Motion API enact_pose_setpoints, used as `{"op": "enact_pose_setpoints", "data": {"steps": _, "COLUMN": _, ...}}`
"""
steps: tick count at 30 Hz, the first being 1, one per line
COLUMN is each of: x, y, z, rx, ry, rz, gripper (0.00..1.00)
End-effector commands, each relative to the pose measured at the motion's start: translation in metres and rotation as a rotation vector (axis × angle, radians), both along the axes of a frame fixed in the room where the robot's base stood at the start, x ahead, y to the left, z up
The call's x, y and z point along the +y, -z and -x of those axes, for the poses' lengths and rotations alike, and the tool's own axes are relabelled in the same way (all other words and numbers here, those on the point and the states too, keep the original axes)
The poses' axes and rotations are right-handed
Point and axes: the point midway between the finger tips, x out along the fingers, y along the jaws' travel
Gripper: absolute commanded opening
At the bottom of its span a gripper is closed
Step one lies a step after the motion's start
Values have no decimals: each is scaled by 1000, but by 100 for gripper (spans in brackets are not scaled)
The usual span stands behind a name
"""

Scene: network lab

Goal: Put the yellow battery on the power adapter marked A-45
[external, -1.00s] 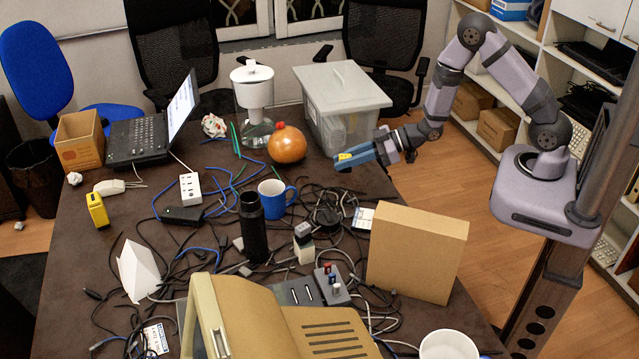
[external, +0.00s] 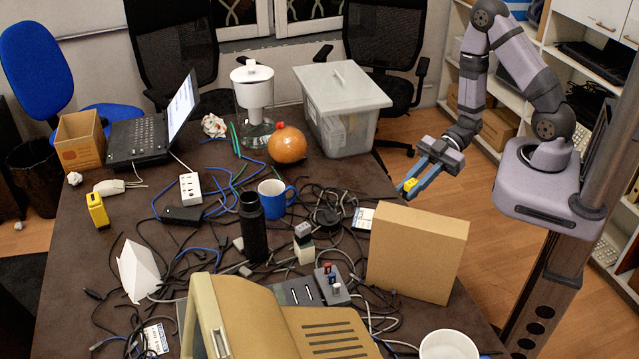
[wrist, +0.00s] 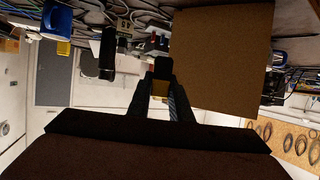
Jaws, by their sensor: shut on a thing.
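My gripper (external: 411,186) is shut on a small yellow thing (external: 409,184), which looks like the yellow battery, raised just behind the upright cardboard sheet. In the wrist view the held thing (wrist: 159,90) is yellow with a dark end, between the fingers. Possible power adapters are a black brick (external: 182,215) left of the blue mug, a pale block with a dark top (external: 303,252) right of the black bottle, and a whitish one (external: 109,187) by the laptop.
A cardboard box (external: 416,253) stands upright below my gripper. A black bottle (external: 252,228), a blue mug (external: 275,198) and tangled cables crowd the table middle. Another yellow object (external: 97,210) stands at the left. A lidded grey bin (external: 345,110) stands behind.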

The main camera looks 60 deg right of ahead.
Motion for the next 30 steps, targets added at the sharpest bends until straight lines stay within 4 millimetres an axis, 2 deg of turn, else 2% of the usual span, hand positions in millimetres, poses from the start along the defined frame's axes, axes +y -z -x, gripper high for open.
{"op": "enact_pose_setpoints", "data": {"steps": 13, "x": 0, "y": 50, "z": 0, "rx": 3, "ry": 2, "rz": -2, "gripper": 0}}
{"op": "enact_pose_setpoints", "data": {"steps": 25, "x": 0, "y": 62, "z": -1, "rx": 0, "ry": 1, "rz": 0, "gripper": 0}}
{"op": "enact_pose_setpoints", "data": {"steps": 30, "x": 0, "y": 76, "z": 0, "rx": 3, "ry": 2, "rz": -1, "gripper": 0}}
